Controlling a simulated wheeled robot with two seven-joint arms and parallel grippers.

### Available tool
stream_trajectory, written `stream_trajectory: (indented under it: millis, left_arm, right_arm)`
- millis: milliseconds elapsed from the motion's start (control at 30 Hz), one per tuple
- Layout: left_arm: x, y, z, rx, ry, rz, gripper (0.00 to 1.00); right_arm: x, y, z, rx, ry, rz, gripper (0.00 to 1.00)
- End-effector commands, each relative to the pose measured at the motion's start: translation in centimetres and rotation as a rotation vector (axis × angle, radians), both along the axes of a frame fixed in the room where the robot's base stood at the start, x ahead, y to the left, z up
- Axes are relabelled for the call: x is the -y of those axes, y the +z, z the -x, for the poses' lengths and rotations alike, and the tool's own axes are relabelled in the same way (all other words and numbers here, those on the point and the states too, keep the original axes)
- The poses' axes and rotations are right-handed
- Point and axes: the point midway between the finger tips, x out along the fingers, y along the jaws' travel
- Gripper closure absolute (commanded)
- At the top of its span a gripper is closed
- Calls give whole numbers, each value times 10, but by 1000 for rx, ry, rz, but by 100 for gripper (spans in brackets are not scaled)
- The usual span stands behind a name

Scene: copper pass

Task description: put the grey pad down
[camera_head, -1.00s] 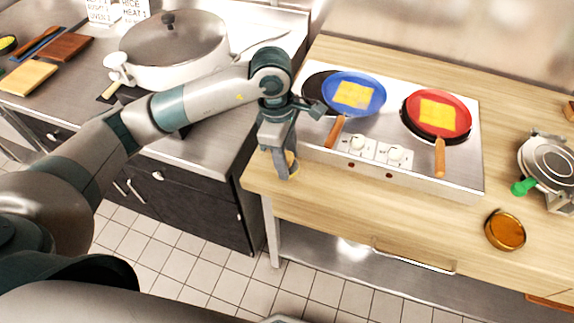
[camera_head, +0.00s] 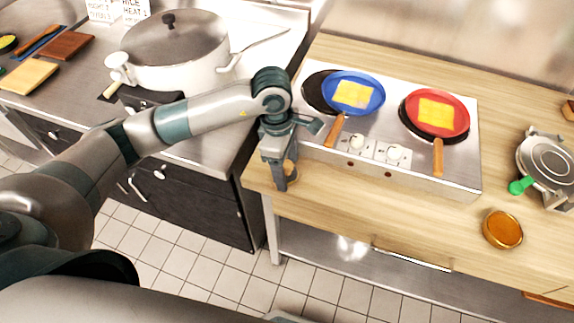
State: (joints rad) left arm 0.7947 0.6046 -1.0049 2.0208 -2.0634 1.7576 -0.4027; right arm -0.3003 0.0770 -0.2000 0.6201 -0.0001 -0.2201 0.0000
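My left gripper (camera_head: 282,184) points down over the front left corner of the wooden counter (camera_head: 340,206), just left of the hob. Its fingers are seen edge-on, so I cannot tell whether they are open or shut. I cannot make out a grey pad apart from the grey fingers. A small tan-orange thing (camera_head: 290,167) shows partly behind the fingers; I cannot tell whether it touches them. My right gripper is not in view.
The hob (camera_head: 455,165) carries a blue pan (camera_head: 372,101) and a red pan (camera_head: 457,110), each with yellow food and a handle toward me. A round amber dish (camera_head: 503,229) and a waffle-iron-like appliance (camera_head: 548,160) are at right. A large lidded pot (camera_head: 165,70) stands left.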

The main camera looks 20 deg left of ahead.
Motion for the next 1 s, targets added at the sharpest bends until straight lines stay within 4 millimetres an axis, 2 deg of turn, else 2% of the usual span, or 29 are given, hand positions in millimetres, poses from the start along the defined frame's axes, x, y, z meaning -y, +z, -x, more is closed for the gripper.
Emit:
stream_trajectory:
  millis: [367, 467, 667, 1000]
  left_arm:
    - [0, 4, 0, 0, 0, 0, 36]
    - [-1, 8, -1, 2, -1, 1, 36]
    - [-4, 35, -2, 6, -1, 1, 36]
    - [-11, 93, -2, 4, 0, 1, 36]
  right_arm:
    - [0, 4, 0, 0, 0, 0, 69]
    - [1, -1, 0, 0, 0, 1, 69]
    - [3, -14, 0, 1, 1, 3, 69]
    - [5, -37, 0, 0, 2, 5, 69]
